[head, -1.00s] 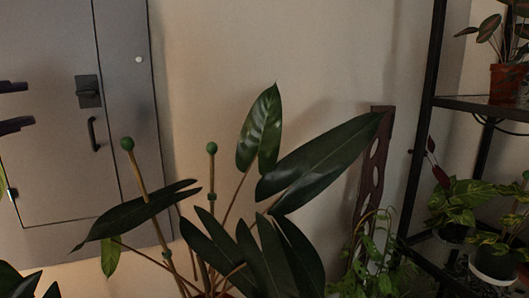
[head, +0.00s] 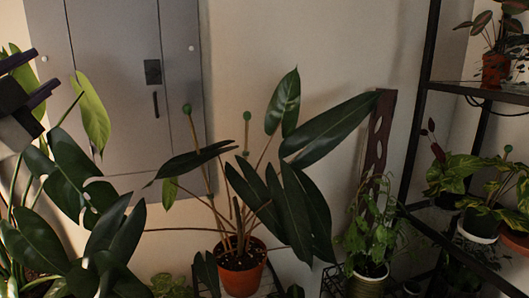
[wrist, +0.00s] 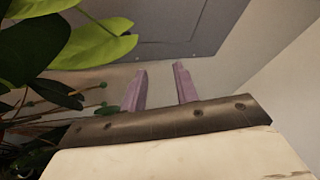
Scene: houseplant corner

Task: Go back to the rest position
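My gripper (head: 45,72) shows at the left edge of the head view, in front of the grey wall cabinet and above the plants on the left. In the wrist view my gripper (wrist: 160,72) has its two purple fingers spread apart with nothing between them. It is open and empty, with the wall and the cabinet behind it. Most of my arm is out of the head view.
A large plant in an orange pot (head: 241,272) stands in the middle. A big-leaved plant (head: 70,190) is close below my gripper. A grey cabinet (head: 120,90) is on the wall. A black shelf (head: 475,90) with potted plants stands right.

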